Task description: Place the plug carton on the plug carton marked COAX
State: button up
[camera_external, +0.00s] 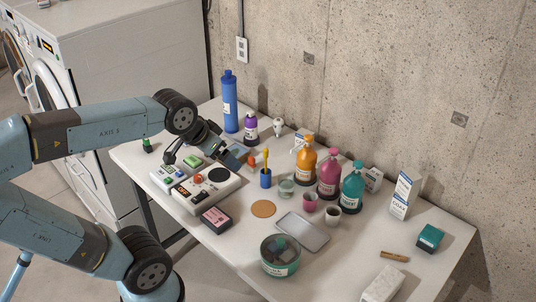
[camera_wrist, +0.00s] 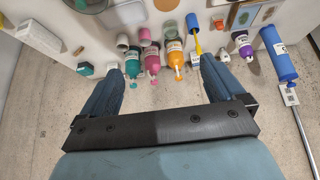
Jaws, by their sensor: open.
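The carton marked COAX (camera_external: 402,195) is tall, white and blue, and stands upright near the wall at the table's right. Two smaller white cartons stand partly hidden behind the pump bottles: one behind the teal bottle (camera_external: 374,179), one behind the orange bottle (camera_external: 305,134). Their print is too small to read, so I cannot tell which is the plug carton. My gripper (camera_external: 205,158) is over the left part of the table, above the control panel, well away from the COAX carton. In the wrist view its fingers (camera_wrist: 160,65) are wide apart with nothing between them.
Orange (camera_external: 307,165), pink (camera_external: 327,178) and teal (camera_external: 352,188) pump bottles form a row before the wall. A blue bottle (camera_external: 230,105) stands at the back left. Cups, a grey tray (camera_external: 302,232) and a teal tin (camera_external: 280,258) occupy the middle. A teal box (camera_external: 430,237) sits far right.

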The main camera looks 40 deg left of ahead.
jog(key=shift+n+g, duration=0.3)
jog(key=shift+g, duration=0.1)
jog(key=s, duration=0.1)
jog(key=s+a, duration=0.1)
jog(key=s, duration=0.3)
jog(key=shift+s+a+f, duration=0.15)
jog(key=shift+a+f, duration=0.05)
jog(key=shift+f, duration=0.2)
